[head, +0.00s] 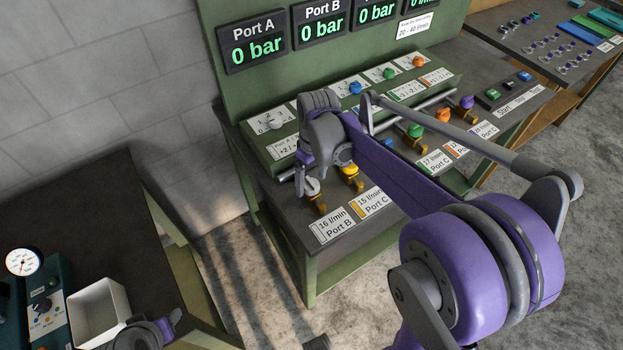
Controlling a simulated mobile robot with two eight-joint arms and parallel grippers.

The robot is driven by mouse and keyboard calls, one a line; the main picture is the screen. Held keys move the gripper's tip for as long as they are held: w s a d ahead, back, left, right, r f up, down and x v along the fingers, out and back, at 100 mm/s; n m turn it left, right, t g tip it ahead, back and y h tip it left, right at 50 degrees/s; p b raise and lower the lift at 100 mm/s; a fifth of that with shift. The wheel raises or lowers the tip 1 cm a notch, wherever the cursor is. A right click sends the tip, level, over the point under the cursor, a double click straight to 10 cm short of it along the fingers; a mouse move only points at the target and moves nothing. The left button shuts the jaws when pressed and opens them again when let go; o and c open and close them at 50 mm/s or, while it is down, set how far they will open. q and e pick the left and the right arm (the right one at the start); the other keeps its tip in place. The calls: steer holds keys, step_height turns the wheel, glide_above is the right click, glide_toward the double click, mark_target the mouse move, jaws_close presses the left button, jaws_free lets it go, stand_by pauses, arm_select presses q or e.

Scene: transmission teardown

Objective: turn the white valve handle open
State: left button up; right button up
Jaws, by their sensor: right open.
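The white valve handle (313,186) sits on a brass valve (318,205) at the left front of the green test bench, behind the "16 l/min Port B" label. My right gripper (302,184) points down at this handle, close against its left side. It is open, and its grey body hides part of the valve area. I cannot tell whether its fingers touch the handle. Part of my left gripper (148,334) shows at the bottom left, beside a white bin; its fingers cannot be made out.
A yellow valve handle (350,170) stands just right of the white one. A white dial knob (275,124) sits on the raised panel behind. Displays above read 0 bar. My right arm crosses over the other valves. A dark table with a white bin (99,312) and gauge (23,261) is at left.

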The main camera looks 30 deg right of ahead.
mark_target(314, 182)
step_height(314, 182, up, 10)
steer(key=shift+d+r+p, duration=0.2)
steer(key=shift+d+p, duration=0.15)
steer(key=shift+w, duration=0.15)
